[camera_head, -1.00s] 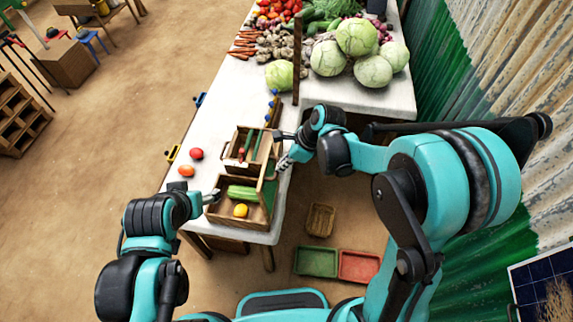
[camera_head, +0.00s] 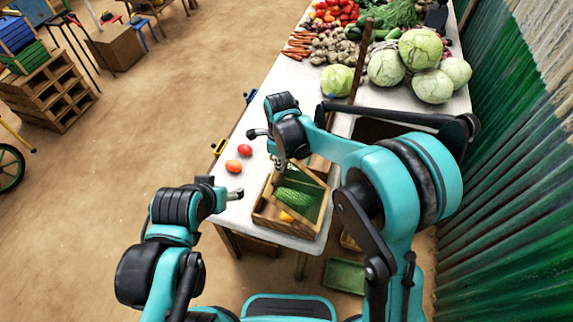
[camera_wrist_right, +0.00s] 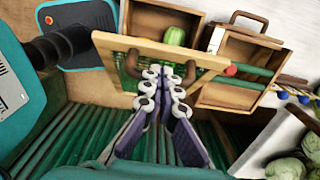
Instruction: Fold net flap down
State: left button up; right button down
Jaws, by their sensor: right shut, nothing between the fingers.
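The net flap is a pale wooden frame with green netting, hinged to a wooden crate (camera_head: 272,222). In the head view the flap (camera_head: 310,178) leans over the crate, with a green vegetable (camera_head: 295,197) and a yellow fruit (camera_head: 286,217) below. In the right wrist view the flap's frame (camera_wrist_right: 205,60) crosses just beyond the fingers, tilted, not flat. My right gripper (camera_head: 281,166) is shut and empty by the flap's frame; its fingertips (camera_wrist_right: 168,75) are close to or touching it. My left gripper (camera_head: 236,194) hangs left of the crate, apart from it; its jaw opening is unclear.
Two red tomatoes (camera_head: 239,158) lie on the white table left of the crate. A second wooden box (camera_wrist_right: 235,70) with a handle stands beside the crate. Cabbages (camera_head: 419,48) and other produce fill the table's far end. A green corrugated wall (camera_head: 500,200) stands on the right.

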pick_arm(q)
notch_tip(320, 180, down, 10)
jog(key=b, duration=0.9)
jog(key=shift+a, duration=0.25)
pick_arm(e)
jog(key=w+a+f, duration=0.2)
jog(key=a+f, duration=0.8)
jog(key=f, duration=0.5)
jog(key=shift+w+f, duration=0.25)
jog(key=shift+w, duration=0.15)
jog(key=shift+a, duration=0.1)
